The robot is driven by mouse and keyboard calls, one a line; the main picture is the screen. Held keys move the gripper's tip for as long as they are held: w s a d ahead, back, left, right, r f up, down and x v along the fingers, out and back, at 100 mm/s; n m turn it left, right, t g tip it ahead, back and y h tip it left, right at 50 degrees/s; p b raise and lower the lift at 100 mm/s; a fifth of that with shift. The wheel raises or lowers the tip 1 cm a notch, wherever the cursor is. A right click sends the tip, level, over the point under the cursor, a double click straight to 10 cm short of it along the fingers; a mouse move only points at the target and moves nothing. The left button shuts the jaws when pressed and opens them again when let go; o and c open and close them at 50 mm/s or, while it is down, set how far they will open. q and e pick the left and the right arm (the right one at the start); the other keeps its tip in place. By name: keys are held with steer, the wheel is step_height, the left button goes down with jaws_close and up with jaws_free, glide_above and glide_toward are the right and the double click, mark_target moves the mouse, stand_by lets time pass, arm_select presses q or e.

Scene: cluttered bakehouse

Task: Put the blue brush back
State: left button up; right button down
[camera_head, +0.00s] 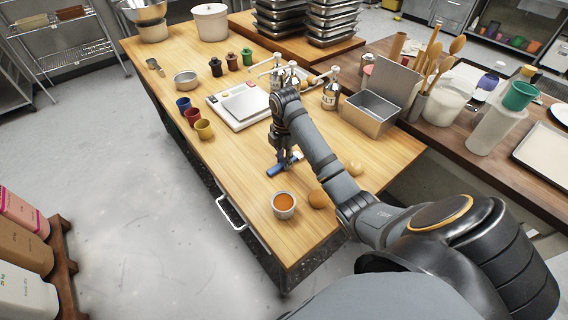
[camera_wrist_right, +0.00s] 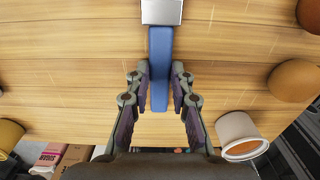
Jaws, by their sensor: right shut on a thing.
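The blue brush (camera_head: 276,171) lies at or just above the wooden table, near its front end. In the right wrist view its blue handle (camera_wrist_right: 160,45) runs up to a pale grey head (camera_wrist_right: 162,11), cut off by the top edge. My right gripper (camera_head: 285,161) points down over the brush. In the right wrist view its two fingers (camera_wrist_right: 160,78) close on the handle from both sides. I cannot tell whether the brush touches the wood. My left gripper is not in view.
A cup of orange contents (camera_head: 284,205) and round brown buns (camera_head: 318,198) stand close to the brush. Blue, red and yellow cups (camera_head: 204,129) line the left edge beside a white scale (camera_head: 238,106). A metal tin (camera_head: 369,114) is at the right. The table's front left is clear.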

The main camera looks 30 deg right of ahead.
steer(key=shift+s, duration=0.1)
steer(key=c, duration=1.2)
jaws_free()
step_height(320, 180, up, 12)
steer(key=p, duration=1.1)
steer(key=shift+r+p, duration=0.1)
steer(key=shift+p, duration=0.25)
steer(key=shift+d, duration=0.1)
